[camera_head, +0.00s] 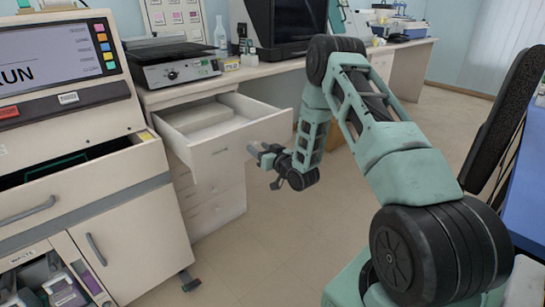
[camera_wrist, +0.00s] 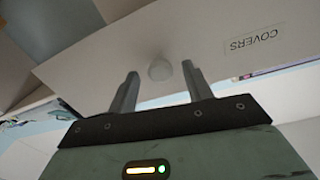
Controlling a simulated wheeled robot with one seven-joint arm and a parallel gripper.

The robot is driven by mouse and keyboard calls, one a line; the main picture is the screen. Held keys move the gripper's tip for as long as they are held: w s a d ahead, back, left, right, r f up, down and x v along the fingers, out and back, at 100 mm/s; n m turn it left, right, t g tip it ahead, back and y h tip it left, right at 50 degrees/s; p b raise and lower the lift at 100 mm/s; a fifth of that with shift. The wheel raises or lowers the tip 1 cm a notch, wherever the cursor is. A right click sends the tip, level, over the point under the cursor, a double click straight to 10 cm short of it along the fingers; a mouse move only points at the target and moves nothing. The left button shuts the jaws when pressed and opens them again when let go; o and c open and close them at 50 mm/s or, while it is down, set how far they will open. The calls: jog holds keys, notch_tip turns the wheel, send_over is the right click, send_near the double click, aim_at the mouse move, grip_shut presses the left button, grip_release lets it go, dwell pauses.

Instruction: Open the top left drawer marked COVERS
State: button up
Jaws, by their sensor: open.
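The cream drawer (camera_head: 222,160) under the bench stands pulled well out. Its front carries the label COVERS (camera_wrist: 254,39), which reads turned over in the wrist view. A round pale knob (camera_wrist: 160,69) sits on that drawer front. My gripper (camera_head: 260,152) is at the right part of the drawer front in the head view. In the wrist view my gripper (camera_wrist: 160,80) is open, with one finger on each side of the knob and a gap at each side.
A pale block (camera_head: 204,115) lies inside the drawer. More drawers (camera_head: 215,205) are shut below it. A hotplate-like device (camera_head: 175,65) stands on the bench above. A large staining machine (camera_head: 70,150) stands close on the left. The floor (camera_head: 290,235) in front is clear.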

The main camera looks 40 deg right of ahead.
jog(key=s, duration=1.7)
jog(key=shift+b, duration=0.3)
jog(key=shift+a, duration=0.1)
